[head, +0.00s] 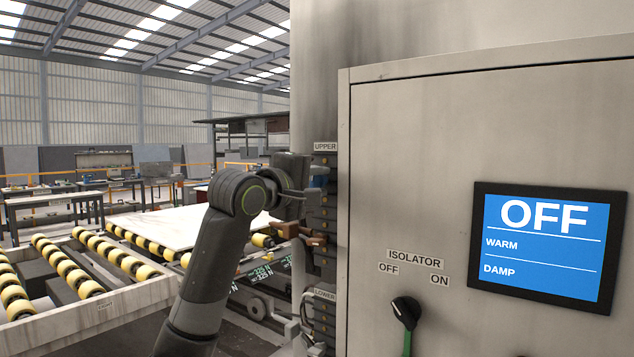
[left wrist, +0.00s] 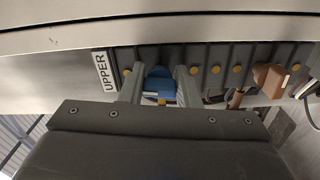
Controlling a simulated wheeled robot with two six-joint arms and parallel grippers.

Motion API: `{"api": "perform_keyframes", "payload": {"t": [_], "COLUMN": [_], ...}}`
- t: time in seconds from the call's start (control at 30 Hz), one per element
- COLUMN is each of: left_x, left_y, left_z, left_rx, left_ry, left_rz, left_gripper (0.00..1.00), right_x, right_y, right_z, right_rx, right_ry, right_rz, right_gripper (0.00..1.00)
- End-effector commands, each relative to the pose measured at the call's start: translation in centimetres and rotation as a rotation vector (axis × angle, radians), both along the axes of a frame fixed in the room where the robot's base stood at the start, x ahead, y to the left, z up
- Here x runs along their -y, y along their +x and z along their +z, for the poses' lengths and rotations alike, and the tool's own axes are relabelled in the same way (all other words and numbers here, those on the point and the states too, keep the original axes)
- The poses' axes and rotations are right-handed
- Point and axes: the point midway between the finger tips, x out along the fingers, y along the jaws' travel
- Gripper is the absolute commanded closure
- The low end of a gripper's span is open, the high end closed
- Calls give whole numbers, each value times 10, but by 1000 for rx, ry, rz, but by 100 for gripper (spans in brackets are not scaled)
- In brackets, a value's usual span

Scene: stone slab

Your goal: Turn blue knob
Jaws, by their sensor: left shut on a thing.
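The blue knob (left wrist: 160,78) sits beside the UPPER label (left wrist: 104,72) in the left wrist view, on a dark strip with yellow dots. My left gripper (left wrist: 160,92) is shut on the blue knob, one finger on each side of it. In the head view my left gripper (head: 314,192) reaches the cabinet's left side just below the UPPER label (head: 325,147). The knob is mostly hidden there. My right gripper is not in view.
A brown knob (left wrist: 270,80) is farther along the same strip. A roller conveyor (head: 95,285) stands at the left.

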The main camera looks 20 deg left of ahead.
Motion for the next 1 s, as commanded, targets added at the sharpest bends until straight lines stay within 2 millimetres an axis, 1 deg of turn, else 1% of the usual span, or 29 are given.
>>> {"api": "perform_keyframes", "payload": {"t": [0.7, 1.0], "left_x": [-1, -2], "left_y": [0, 1], "left_z": [4, 4], "left_rx": [-232, -322], "left_ry": [-640, -883], "left_rz": [1, 1], "left_gripper": [94, 94], "right_x": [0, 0], "right_y": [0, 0], "right_z": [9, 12], "right_rx": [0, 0], "right_ry": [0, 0], "right_rz": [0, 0], "right_gripper": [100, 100]}}
